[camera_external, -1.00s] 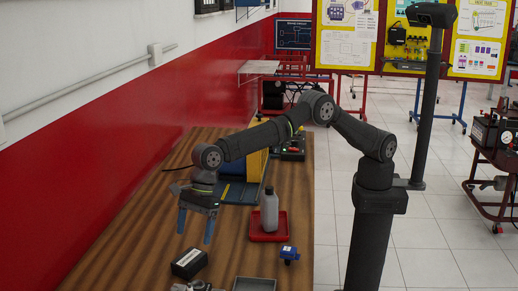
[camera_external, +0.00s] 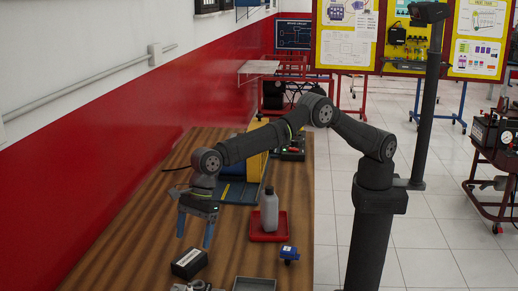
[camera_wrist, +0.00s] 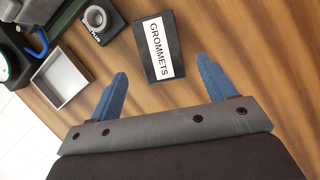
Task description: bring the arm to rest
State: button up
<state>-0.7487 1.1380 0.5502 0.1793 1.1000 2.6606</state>
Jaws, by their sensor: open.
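My gripper (camera_external: 194,230) has two blue fingers spread apart with nothing between them. It hangs over the wooden table, a little above and behind the black box (camera_external: 189,263) in the outside view. In the wrist view my gripper (camera_wrist: 160,95) is open, and the black box labelled GROMMETS (camera_wrist: 158,48) lies beyond the fingertips, apart from them. My arm bends down from its upright base at the right side of the table.
A grey bottle (camera_external: 269,210) stands in a red tray (camera_external: 282,236). A small blue part (camera_external: 289,253) and a grey tray (camera_external: 254,285) lie near. The grey tray also shows in the wrist view (camera_wrist: 39,98). A red and white wall (camera_external: 110,170) runs along the left.

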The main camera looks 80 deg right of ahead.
aim_at(187, 259)
jog(key=x, duration=0.8)
jog(key=shift+f, duration=0.1)
notch_tip(187, 259, up, 2)
jog(key=shift+r, duration=0.65)
